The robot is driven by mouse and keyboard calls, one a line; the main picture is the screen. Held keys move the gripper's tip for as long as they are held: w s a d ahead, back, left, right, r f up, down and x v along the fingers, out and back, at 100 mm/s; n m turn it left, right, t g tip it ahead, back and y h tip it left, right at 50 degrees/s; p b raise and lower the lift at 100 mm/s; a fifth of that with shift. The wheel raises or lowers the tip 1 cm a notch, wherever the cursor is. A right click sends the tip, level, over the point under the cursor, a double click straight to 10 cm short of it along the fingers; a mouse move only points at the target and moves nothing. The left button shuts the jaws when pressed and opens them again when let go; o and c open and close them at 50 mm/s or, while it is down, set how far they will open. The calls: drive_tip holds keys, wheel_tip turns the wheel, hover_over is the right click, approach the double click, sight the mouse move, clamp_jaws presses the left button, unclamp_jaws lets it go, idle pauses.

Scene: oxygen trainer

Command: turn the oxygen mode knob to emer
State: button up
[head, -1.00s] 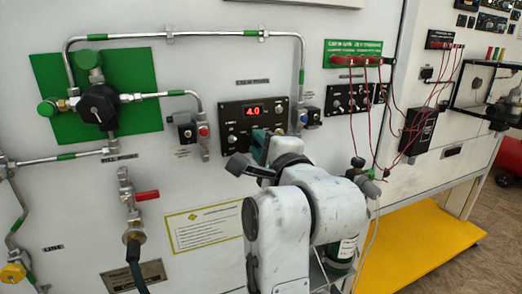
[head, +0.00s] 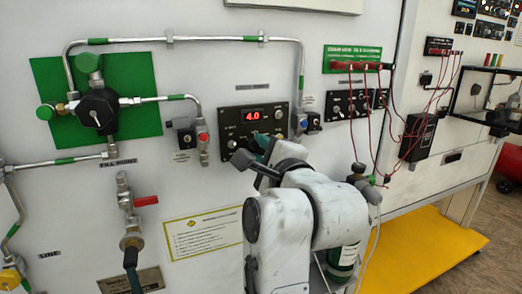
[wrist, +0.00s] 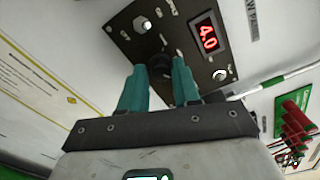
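The dark oxygen control panel (head: 232,120) is on the white wall, with a red display (head: 251,115) reading 4.0. In the wrist view the panel (wrist: 186,62) shows tilted, with the same display (wrist: 208,38). A black knob (wrist: 159,64) lies between the teal fingertips of my gripper (wrist: 160,72). The fingers stand apart on either side of it; whether they touch it is unclear. Other light knobs (wrist: 142,24) show on the panel. In the head view my gripper (head: 262,150) is at the panel's lower edge, largely hidden by my arm.
A pipe (head: 220,39) runs above and right of the panel. A small valve with a red button (head: 203,138) is left of it. Red cables (head: 371,110) hang at the right. A green bottle (head: 342,262) stands below, over a yellow platform (head: 425,245).

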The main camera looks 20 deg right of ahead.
drive_tip(key=o, duration=0.3)
drive_tip(key=shift+r, duration=0.1)
drive_tip(key=s+b, duration=0.1)
drive_tip(key=s, duration=0.9)
drive_tip(key=shift+s, duration=0.4)
drive_tip(key=s+d+f+n+g+p, duration=0.1)
drive_tip(key=s+d+f+n+g, duration=0.2)
drive_tip(key=f, duration=0.6)
drive_tip(key=s+d+f+n+g+h, duration=0.1)
drive_tip(key=d+f+n+g, duration=0.15)
drive_tip(key=f+n, duration=0.45)
drive_tip(key=s+d+f+n+g+p, duration=0.1)
drive_tip(key=s+d+f+n+g, duration=0.15)
drive_tip(key=f, duration=0.75)
drive_tip(key=s+f+n+g+p, duration=0.1)
drive_tip(key=s+f+n+g, duration=0.8)
drive_tip(key=s+f, duration=0.9)
drive_tip(key=s, duration=0.3)
drive_tip(key=shift+s+f+y, duration=0.15)
drive_tip(key=shift+y, duration=0.25)
